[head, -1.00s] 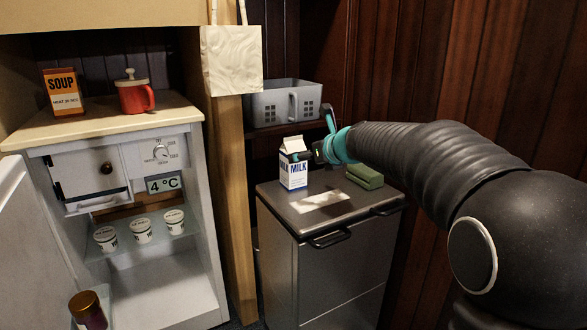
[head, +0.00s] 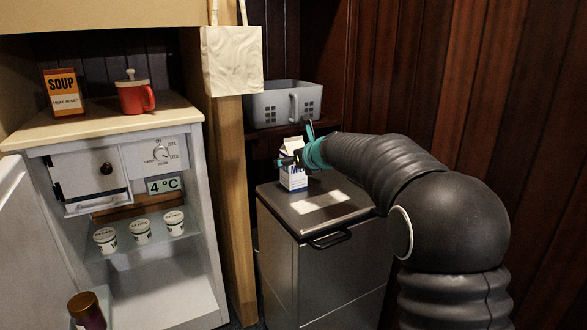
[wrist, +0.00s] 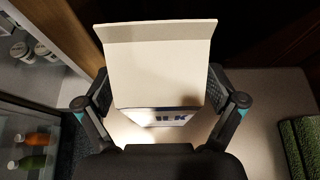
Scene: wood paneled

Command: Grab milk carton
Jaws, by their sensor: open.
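The milk carton (head: 293,178) is white with a blue band and stands upright on the dark lid of a grey cabinet. In the wrist view its gabled top (wrist: 160,65) fills the middle, with part of the blue lettering below. My gripper (head: 294,159) is at the carton's top in the head view and hides part of it. In the wrist view the open fingers (wrist: 160,95) lie one on each side of the carton. I cannot tell whether either finger touches it.
A grey basket (head: 283,104) stands on a shelf behind. The open fridge (head: 165,275) with several white cups is left, beyond a wooden post (head: 237,210). The lid's front is clear.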

